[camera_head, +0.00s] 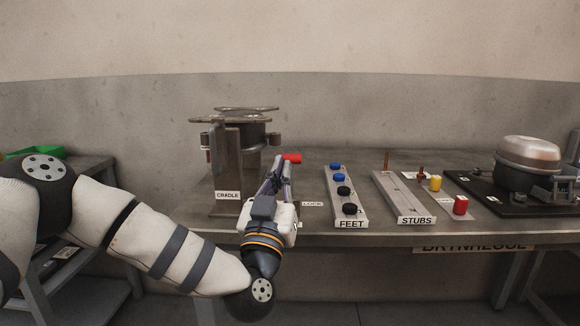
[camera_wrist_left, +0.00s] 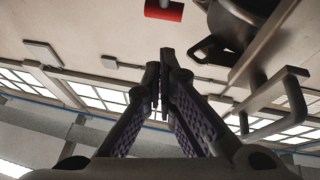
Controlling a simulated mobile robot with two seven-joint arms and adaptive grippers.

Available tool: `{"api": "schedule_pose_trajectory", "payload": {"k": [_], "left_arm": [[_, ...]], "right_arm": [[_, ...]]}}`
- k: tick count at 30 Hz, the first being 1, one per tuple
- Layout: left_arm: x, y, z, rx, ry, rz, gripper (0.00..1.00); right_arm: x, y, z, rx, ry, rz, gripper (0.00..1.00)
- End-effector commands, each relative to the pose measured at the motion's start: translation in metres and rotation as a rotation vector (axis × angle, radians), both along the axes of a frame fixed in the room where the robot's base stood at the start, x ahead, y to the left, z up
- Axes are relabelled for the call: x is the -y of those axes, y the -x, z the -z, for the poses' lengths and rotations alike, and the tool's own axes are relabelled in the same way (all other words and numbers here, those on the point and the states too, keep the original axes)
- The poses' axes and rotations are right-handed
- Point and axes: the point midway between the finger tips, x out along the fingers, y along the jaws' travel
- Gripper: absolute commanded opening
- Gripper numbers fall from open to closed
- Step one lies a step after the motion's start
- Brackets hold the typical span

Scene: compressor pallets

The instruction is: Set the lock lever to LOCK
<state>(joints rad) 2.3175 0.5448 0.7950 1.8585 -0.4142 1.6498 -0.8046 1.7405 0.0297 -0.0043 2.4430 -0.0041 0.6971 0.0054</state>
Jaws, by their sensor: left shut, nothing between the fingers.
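The lock lever shows as a red grip (camera_head: 292,158) just right of the cradle (camera_head: 222,165). In the left wrist view the red grip (camera_wrist_left: 164,10) is at the top edge, apart from the fingertips in the picture. My left gripper (camera_head: 281,160) is shut and empty, its fingers pointing up beside the cradle's right side. Its fingers (camera_wrist_left: 164,65) are close together in the wrist view. In the head view the gripper covers the lower part of the lever, so its pivot is hidden. A LOCK label (camera_head: 312,203) lies on the table right of my gripper. My right gripper is out of view.
A FEET rack (camera_head: 344,205) with blue and black pieces and a STUBS rack (camera_head: 404,196) stand to the right. A yellow piece (camera_head: 435,184) and a red piece (camera_head: 460,205) are near the STUBS rack. A compressor (camera_head: 528,165) sits on a dark pallet at far right.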

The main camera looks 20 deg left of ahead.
Motion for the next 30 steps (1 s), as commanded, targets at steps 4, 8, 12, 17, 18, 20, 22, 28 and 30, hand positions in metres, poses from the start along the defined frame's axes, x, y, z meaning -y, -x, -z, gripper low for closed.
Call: {"api": "schedule_pose_trajectory", "payload": {"k": [4,8,12,17,18,20,22,28,30], "left_arm": [[-0.003,-0.027,-0.001,-0.002,-0.001,-0.002,0.00],[-0.004,-0.044,0.005,-0.003,0.000,0.000,0.00],[-0.004,-0.052,0.006,-0.002,0.001,0.001,0.00],[-0.005,-0.053,0.006,-0.001,0.001,0.001,0.00],[-0.004,-0.053,0.006,-0.001,0.001,0.001,0.00],[-0.004,-0.053,0.006,-0.001,0.001,0.001,0.00],[-0.004,-0.054,0.005,-0.004,0.001,0.002,0.00],[-0.007,-0.068,-0.005,-0.101,0.030,0.002,0.00],[-0.007,-0.070,-0.002,-0.122,0.038,0.002,0.00]], "right_arm": [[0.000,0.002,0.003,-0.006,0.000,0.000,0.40],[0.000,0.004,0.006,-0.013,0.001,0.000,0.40],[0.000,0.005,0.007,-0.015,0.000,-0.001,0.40],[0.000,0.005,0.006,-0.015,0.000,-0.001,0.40],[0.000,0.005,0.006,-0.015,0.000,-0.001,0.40],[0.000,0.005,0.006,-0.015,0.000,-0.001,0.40],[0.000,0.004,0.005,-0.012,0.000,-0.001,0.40],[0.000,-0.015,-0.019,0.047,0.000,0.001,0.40],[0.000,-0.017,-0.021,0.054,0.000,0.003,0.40]]}}
